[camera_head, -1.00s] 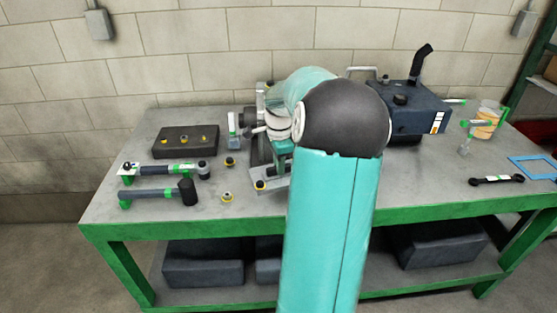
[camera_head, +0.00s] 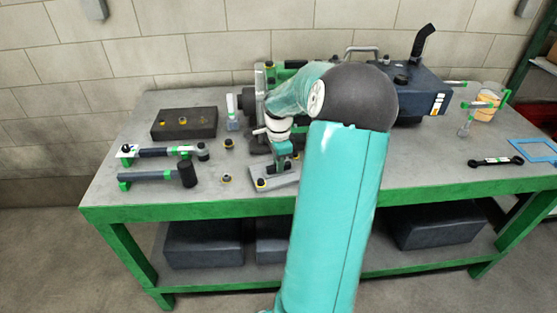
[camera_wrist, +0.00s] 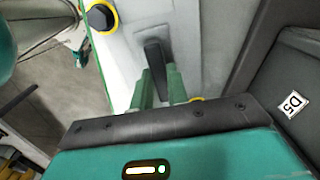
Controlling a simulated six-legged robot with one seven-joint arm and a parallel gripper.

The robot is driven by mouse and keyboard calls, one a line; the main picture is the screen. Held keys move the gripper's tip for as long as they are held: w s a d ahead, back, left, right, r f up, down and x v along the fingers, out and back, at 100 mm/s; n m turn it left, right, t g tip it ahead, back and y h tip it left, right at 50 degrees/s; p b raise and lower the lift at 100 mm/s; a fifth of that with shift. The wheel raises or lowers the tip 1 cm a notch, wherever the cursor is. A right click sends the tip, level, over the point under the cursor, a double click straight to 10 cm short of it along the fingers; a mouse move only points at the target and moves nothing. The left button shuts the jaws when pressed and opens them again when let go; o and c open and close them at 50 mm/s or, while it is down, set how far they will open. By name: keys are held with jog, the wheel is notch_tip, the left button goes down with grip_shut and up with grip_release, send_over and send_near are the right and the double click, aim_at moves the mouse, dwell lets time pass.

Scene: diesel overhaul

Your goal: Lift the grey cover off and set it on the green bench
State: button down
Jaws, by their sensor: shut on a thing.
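The grey cover (camera_head: 285,180) is a light grey plate with yellow-ringed knobs, in front of the dark engine part on the bench's left half. My gripper (camera_head: 284,160) is above it. In the wrist view, the gripper's green fingers (camera_wrist: 160,85) are shut on the cover's black handle (camera_wrist: 155,55). The cover's pale surface (camera_wrist: 185,25) spreads beneath them. I cannot tell whether the cover touches the bench. The green bench (camera_head: 380,206) has a grey top and a green front edge. My arm hides part of the bench behind it.
A black block (camera_head: 200,125) and two tools, including a mallet (camera_head: 150,176), lie at the left. Loose yellow-ringed knobs (camera_head: 228,144) sit near the cover. A dark blue machine (camera_head: 420,90), a wrench (camera_head: 495,161) and a jar (camera_head: 488,110) are at the right. The front right top is clear.

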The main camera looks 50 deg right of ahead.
jog(key=c, duration=1.3)
grip_release()
